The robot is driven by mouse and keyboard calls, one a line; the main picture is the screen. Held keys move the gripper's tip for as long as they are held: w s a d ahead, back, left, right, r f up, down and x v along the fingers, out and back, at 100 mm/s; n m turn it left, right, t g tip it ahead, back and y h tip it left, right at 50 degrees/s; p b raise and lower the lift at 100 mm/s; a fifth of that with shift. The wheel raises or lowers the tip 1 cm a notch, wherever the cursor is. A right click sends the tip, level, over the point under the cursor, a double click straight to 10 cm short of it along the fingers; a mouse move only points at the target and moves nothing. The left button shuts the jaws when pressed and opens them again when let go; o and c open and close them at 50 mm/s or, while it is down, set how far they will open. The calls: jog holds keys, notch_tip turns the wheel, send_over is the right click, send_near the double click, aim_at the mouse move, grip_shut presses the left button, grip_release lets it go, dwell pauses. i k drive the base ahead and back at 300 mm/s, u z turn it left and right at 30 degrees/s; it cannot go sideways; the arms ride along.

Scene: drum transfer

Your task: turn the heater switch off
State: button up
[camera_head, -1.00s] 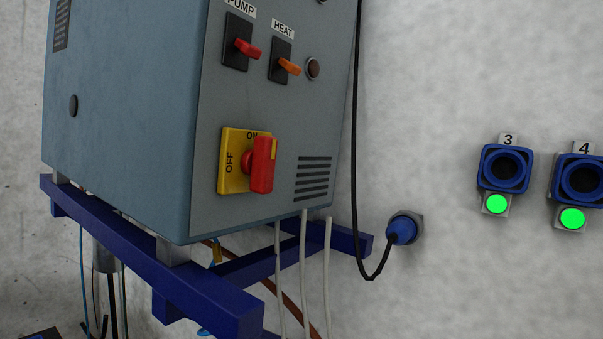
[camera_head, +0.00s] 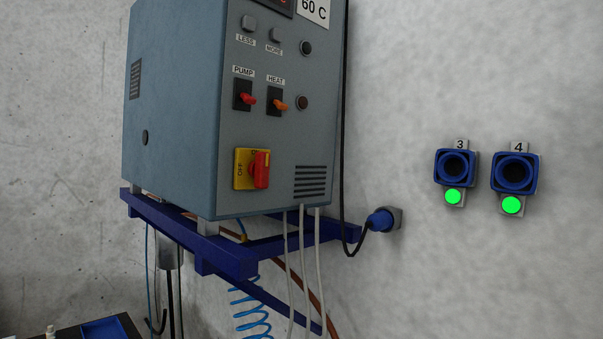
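The heater switch is the orange toggle (camera_head: 280,104) under the HEAT label on the grey-blue control box (camera_head: 270,190). It sticks out of its black plate and appears to tilt down. My gripper is not in view.
The box stands on a blue bracket (camera_head: 235,262). A black cable (camera_head: 343,150) runs down to a blue plug (camera_head: 380,220) in the wall. Sockets 3 (camera_head: 455,165) and 4 (camera_head: 515,174) show green lamps. Grey hoses (camera_head: 304,270) hang below. A blue tray (camera_head: 102,330) is at lower left.

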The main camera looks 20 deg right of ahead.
aim_at(259, 168)
jog(key=z, duration=0.25)
jog(key=i, duration=0.9)
jog(key=u, duration=0.05)
